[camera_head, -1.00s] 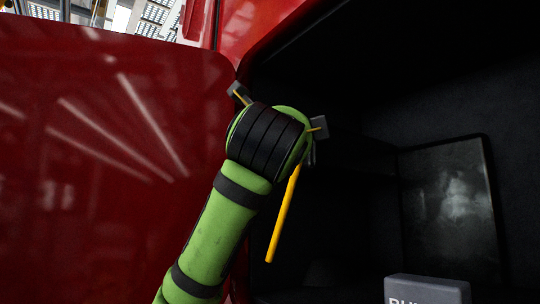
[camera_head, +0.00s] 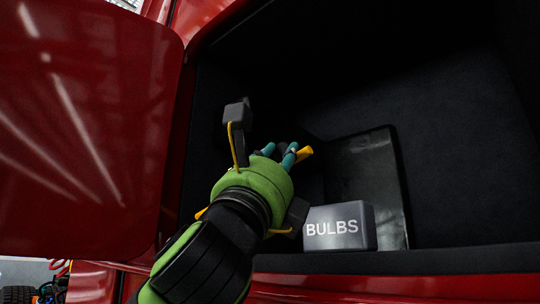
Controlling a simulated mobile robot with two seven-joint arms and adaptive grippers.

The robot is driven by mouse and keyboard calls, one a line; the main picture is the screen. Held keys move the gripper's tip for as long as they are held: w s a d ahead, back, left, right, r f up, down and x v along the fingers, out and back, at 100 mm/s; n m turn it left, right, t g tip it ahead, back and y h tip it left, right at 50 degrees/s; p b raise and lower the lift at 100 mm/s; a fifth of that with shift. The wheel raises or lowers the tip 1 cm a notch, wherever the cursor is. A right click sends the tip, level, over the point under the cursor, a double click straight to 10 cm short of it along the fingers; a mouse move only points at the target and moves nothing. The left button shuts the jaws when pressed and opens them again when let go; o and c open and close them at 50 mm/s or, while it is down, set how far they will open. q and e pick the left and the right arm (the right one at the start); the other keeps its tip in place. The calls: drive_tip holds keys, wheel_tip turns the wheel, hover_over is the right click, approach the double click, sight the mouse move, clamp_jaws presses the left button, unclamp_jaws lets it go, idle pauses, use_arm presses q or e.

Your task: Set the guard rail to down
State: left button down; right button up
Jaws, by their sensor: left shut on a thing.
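My left gripper (camera_head: 281,151) reaches into the dark compartment of the red vehicle, its teal fingertips shut on a yellow bar that appears to be the guard rail (camera_head: 304,154). Only a short end of the bar shows beside the fingertips; the rest is hidden behind the fingers and wrist. I cannot tell whether the bar is up or down. My right gripper is not in view.
A grey box marked BULBS (camera_head: 340,228) stands on the compartment floor, right of my wrist. A dark panel (camera_head: 366,170) leans behind it. An open red door (camera_head: 85,130) is at the left. The compartment's upper right is clear.

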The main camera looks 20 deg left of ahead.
use_arm(q)
drive_tip(key=shift+d+f+m+h+b, duration=0.15)
drive_tip(key=shift+f+m+h+b, duration=0.4)
drive_tip(key=shift+f+m+h, duration=0.65)
drive_tip(key=c, duration=0.9)
unclamp_jaws()
drive_tip(key=shift+c, duration=0.2)
drive_tip(key=shift+w, duration=0.15)
drive_tip(key=v, duration=1.2)
drive_tip(key=shift+y, duration=0.3)
